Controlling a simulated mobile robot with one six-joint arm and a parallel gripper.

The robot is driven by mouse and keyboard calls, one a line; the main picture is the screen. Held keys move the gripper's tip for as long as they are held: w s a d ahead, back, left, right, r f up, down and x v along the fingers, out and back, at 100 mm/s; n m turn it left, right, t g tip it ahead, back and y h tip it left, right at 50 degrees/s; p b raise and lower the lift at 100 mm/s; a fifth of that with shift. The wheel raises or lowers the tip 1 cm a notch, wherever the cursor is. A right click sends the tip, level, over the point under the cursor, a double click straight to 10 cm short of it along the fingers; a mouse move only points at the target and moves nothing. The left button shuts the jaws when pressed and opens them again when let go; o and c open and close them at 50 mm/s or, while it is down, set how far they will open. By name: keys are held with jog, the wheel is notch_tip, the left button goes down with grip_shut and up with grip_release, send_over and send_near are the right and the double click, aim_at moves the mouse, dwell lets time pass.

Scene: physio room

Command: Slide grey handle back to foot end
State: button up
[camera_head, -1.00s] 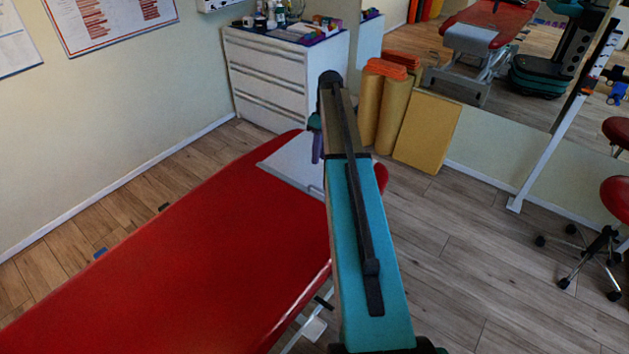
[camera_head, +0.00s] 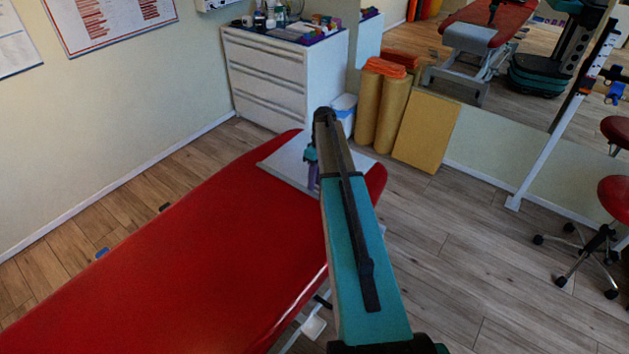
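The red treatment couch (camera_head: 190,235) runs from the lower left toward the far end at centre. A light grey-white panel (camera_head: 283,163) lies on its far end. I cannot make out a separate grey handle; my arm covers the panel's right part. My teal arm reaches forward over the couch's right edge. My gripper (camera_head: 313,180), a small teal and purple part, hangs down at the arm's far end, in front of the panel. Its fingers are partly hidden and too small to read, and I cannot tell whether it touches the panel.
A white drawer cabinet (camera_head: 270,78) stands behind the couch, with a white bin (camera_head: 344,108) beside it. Yellow rolls (camera_head: 380,105) and a yellow board (camera_head: 427,130) lean by the mirror. A red stool (camera_head: 615,195) is at right. The floor right of the couch is clear.

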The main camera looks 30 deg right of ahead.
jog(key=shift+f, duration=0.1)
jog(key=shift+c, duration=0.3)
grip_shut()
jog(key=shift+a, duration=0.1)
